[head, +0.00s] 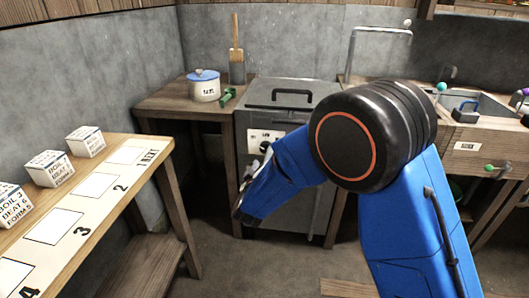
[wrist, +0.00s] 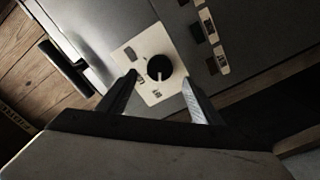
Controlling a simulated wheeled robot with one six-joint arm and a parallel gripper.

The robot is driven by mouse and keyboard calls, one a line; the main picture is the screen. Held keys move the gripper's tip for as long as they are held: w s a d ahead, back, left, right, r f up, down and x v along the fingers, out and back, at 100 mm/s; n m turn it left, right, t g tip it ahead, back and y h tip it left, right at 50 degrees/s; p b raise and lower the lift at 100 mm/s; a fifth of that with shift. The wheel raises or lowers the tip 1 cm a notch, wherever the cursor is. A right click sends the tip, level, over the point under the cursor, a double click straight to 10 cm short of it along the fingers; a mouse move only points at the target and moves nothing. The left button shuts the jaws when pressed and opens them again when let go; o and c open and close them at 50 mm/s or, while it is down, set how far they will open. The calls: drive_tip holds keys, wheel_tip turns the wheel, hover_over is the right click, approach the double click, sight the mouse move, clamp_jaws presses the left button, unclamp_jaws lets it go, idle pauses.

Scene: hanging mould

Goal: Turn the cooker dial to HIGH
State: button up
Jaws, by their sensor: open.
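The cooker (head: 290,100) is a grey metal unit at the back middle of the head view. Its dial (wrist: 159,68) is a round black knob with a pale pointer mark, set on a cream label plate (wrist: 135,55) in the wrist view. The plate and dial also show in the head view, partly hidden by my blue arm. The words on the plate are too small to read surely. My gripper (wrist: 160,92) is open, with one finger to each side of the dial's lower part in the picture. I cannot tell whether either finger touches it.
A wooden side table left of the cooker holds a lidded white pot (head: 205,88) and a green object (head: 227,97). A numbered bench (head: 95,185) with small boxes stands at left. A sink unit (head: 480,135) stands at right.

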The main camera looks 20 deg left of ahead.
sight(265, 149)
drive_tip(key=shift+x, duration=2.95)
drive_tip(key=c, duration=1.1)
